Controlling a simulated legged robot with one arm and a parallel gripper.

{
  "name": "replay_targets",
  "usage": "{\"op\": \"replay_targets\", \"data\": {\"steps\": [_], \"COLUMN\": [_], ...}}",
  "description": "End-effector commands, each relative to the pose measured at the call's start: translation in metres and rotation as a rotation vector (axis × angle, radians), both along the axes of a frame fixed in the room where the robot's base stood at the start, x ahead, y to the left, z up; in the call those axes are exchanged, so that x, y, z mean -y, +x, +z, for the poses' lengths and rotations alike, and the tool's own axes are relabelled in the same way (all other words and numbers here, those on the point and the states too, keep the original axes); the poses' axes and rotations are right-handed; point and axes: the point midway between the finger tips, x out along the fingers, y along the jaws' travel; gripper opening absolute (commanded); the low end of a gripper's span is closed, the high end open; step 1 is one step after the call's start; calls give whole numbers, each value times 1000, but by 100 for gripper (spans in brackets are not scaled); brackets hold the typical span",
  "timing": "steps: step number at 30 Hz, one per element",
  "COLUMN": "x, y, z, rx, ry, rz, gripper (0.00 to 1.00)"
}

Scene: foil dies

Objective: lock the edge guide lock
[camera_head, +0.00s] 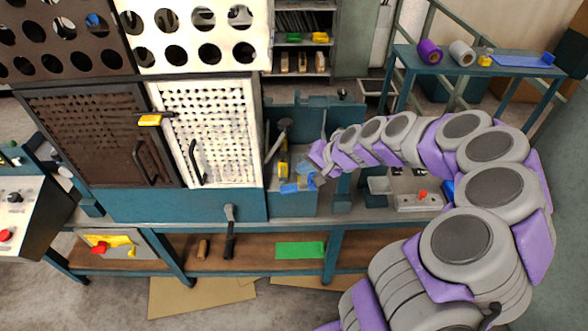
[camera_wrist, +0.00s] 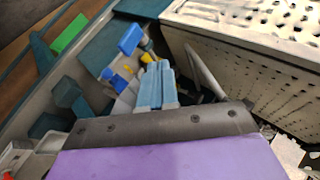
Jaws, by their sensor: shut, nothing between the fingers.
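My gripper (camera_head: 304,169) is over the bench recess right of the white perforated door. In the wrist view its two light blue fingers (camera_wrist: 158,84) lie side by side, closed and empty. A blue block-like handle (camera_head: 297,186) sits just below the gripper in the head view; it also shows beyond the fingertips in the wrist view (camera_wrist: 130,39). A yellow part (camera_wrist: 148,57) is close to the fingertips. I cannot tell which of these is the edge guide lock, or whether the fingers touch either one. The wrist housing hides the lower part of the wrist view.
The white perforated door (camera_head: 212,130) stands close left of my gripper, with a brown perforated door (camera_head: 90,135) beyond it. A grey box with a red knob (camera_head: 421,200) is at right on the bench. A green sheet (camera_head: 300,250) lies on the lower shelf.

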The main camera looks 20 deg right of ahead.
Motion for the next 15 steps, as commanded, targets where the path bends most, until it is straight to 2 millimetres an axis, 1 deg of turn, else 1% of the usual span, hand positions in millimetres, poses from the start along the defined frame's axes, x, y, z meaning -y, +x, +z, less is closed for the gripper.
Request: {"op": "replay_targets", "data": {"steps": [1,6,9,15], "x": [6,17,20,19], "y": [-4,-16,-20,-22], "z": [8,22,25,26], "rx": [4,3,0,0], "ry": [-2,-2,-2,-3], "rz": [-4,-2,0,0], "gripper": [0,0,0,0]}}
